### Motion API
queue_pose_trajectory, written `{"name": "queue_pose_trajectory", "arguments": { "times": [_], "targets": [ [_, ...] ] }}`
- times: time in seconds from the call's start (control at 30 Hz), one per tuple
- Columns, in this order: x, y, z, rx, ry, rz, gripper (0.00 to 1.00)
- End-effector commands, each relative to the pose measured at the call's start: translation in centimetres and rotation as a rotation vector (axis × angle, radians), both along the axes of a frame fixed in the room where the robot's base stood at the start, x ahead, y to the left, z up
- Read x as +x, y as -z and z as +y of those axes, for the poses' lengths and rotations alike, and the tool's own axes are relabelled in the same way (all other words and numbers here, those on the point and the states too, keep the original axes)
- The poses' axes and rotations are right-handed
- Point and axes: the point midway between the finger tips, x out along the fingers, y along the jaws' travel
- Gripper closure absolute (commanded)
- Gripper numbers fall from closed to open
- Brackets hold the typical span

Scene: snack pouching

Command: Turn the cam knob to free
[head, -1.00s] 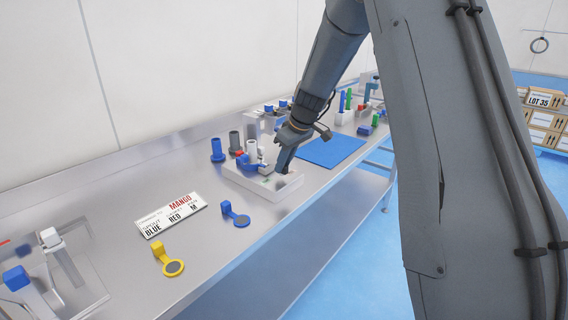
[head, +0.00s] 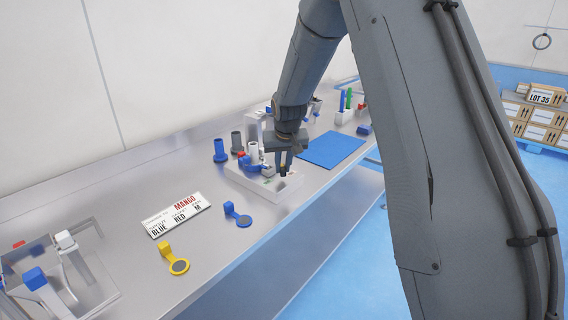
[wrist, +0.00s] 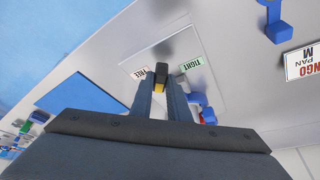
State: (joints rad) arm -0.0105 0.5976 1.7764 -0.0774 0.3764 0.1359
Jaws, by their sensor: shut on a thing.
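My gripper (head: 286,162) points down over the white fixture block (head: 262,189) on the steel bench. In the wrist view, its two fingers (wrist: 162,92) are shut on a small black cam knob (wrist: 162,70) with a yellow part. The FREE label (wrist: 140,72) is left of the knob and the TIGHT label (wrist: 191,64) is right of it. The knob lies between the labels, and its exact pointing direction is hard to tell. In the head view the fingers mostly hide the knob.
Blue clamp parts (wrist: 207,114) sit beside the fingers on the block. A blue mat (head: 331,149) lies to the right. A MANGO sign (head: 178,214), a blue ring tool (head: 238,215) and a yellow ring tool (head: 174,260) lie nearer on the bench. Cylinders (head: 220,151) stand behind.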

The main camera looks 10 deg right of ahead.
Motion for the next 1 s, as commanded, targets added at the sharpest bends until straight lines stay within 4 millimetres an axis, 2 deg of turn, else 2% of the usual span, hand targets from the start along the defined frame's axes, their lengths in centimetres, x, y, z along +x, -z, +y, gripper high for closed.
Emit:
{"name": "queue_pose_trajectory", "arguments": {
  "times": [0.7,1.0],
  "targets": [
    [0.53,0.22,0.58,0.003,0.618,-0.006,1.0],
    [0.53,0.01,0.67,0.005,0.806,-0.006,1.0]
  ]
}}
